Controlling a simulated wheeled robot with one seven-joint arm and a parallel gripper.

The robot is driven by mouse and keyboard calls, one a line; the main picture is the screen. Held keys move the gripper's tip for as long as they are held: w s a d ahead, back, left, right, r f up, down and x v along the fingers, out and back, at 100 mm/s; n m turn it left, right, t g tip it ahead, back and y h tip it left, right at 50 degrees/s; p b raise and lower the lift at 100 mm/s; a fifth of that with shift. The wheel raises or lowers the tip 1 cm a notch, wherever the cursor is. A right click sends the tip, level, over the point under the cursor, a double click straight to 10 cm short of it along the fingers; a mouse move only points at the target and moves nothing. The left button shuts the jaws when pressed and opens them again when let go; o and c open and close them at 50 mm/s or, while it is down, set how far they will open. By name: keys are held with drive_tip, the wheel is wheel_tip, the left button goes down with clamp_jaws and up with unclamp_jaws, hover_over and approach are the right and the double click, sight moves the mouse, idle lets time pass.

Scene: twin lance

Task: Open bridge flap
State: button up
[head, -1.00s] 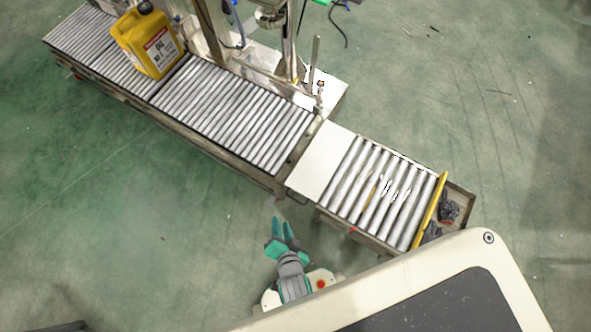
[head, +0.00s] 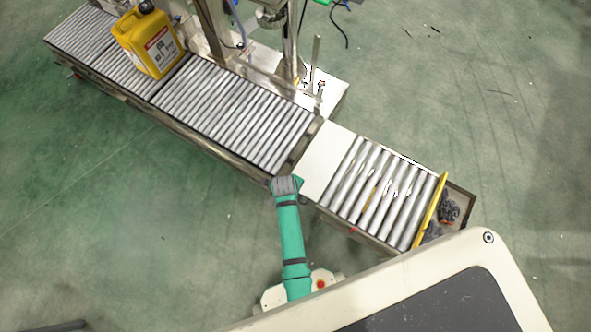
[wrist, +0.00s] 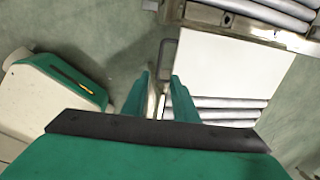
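The bridge flap is a flat white plate (head: 325,160) lying level between the long roller conveyor and the short roller section. It also shows in the wrist view (wrist: 228,75). A grey loop-shaped handle (wrist: 168,52) stands at the flap's edge in the wrist view. My gripper's green fingers (wrist: 160,78) are apart, close to that edge and just short of the loop. A narrow pale and dark strip shows between them; I cannot tell whether they touch it. In the head view my wrist (head: 287,186) is beside the flap's near-left corner and hides the fingers.
A yellow oil jug (head: 150,42) stands on the long roller conveyor (head: 235,115). The short roller section (head: 380,195) ends at a yellow bar (head: 431,211). A metal machine post (head: 290,45) stands behind the conveyor. The green floor to the left is clear.

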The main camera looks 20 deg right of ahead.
wheel_tip(320, 180, down, 10)
drive_tip(key=w+d, duration=0.1)
drive_tip(key=shift+d, duration=0.15)
drive_tip(key=shift+r, duration=0.1)
drive_tip(key=shift+c, duration=0.5)
clamp_jaws()
idle(1.0)
